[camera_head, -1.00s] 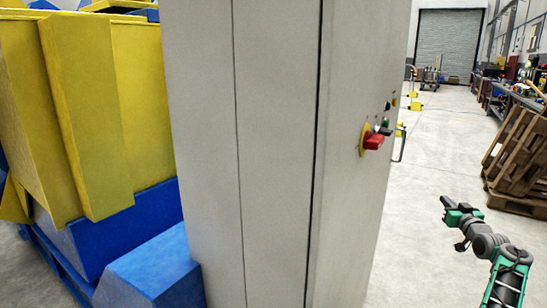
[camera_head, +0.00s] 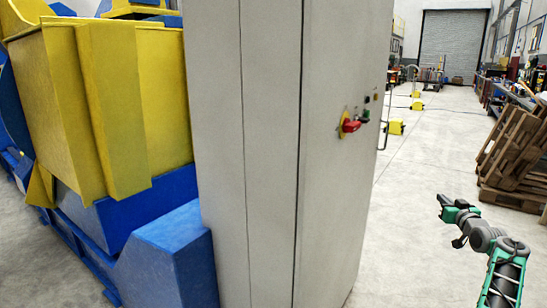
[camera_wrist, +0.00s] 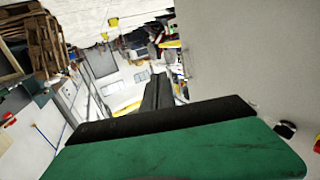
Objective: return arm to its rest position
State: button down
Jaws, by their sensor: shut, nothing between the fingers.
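My arm shows at the lower right of the head view, in green, grey and black. My gripper (camera_head: 442,201) is at its far end, pointing left toward the grey cabinet with clear air between them. In the wrist view the dark closed fingers (camera_wrist: 157,90) stand up beyond the green and black gripper body. The fingers are together with nothing between them. The grey cabinet (camera_head: 270,140) has a red switch on a yellow plate (camera_head: 349,124) on its right face, apart from my gripper.
A yellow and blue positioner (camera_head: 110,110) stands left of the cabinet. Stacked wooden pallets (camera_head: 512,150) lean at the right. Several small yellow objects stand on the floor farther back. Open concrete floor (camera_head: 425,155) lies between cabinet and pallets.

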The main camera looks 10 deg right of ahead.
jog(key=w+a+r+g+y+p, duration=0.1)
jog(key=w+a+r+g+p, duration=0.15)
jog(key=a+r, duration=0.45)
jog(key=w+a+r+g+y+p, duration=0.1)
jog(key=a+r+p, duration=0.2)
jog(key=a, duration=0.7)
jog(key=s+a+r+n+g+p, duration=0.15)
jog(key=s+a, duration=0.25)
jog(key=a, duration=0.5)
jog(key=s+a+r+m+g+p, duration=0.1)
jog(key=s+a+r+g+p, duration=0.2)
jog(key=a, duration=0.7)
jog(key=s+a+f+n+g+y+p, duration=0.1)
jog(key=s+a+p, duration=0.1)
jog(key=s+a, duration=0.55)
jog(key=s+a+f+g+p, duration=0.15)
jog(key=s+a, duration=0.35)
jog(key=s, duration=0.6)
jog(key=s+a+f+g+p, duration=0.1)
jog(key=s+a+f+p, duration=0.1)
jog(key=s, duration=0.7)
jog(key=s+a+f+g+p, duration=0.1)
jog(key=s+a+f+g, duration=0.1)
jog(key=s, duration=0.7)
jog(key=shift+s+a+f+n+p, duration=0.35)
jog(key=shift+s+a+f+n, duration=0.1)
jog(key=shift+f, duration=0.1)
jog(key=shift+g, duration=0.25)
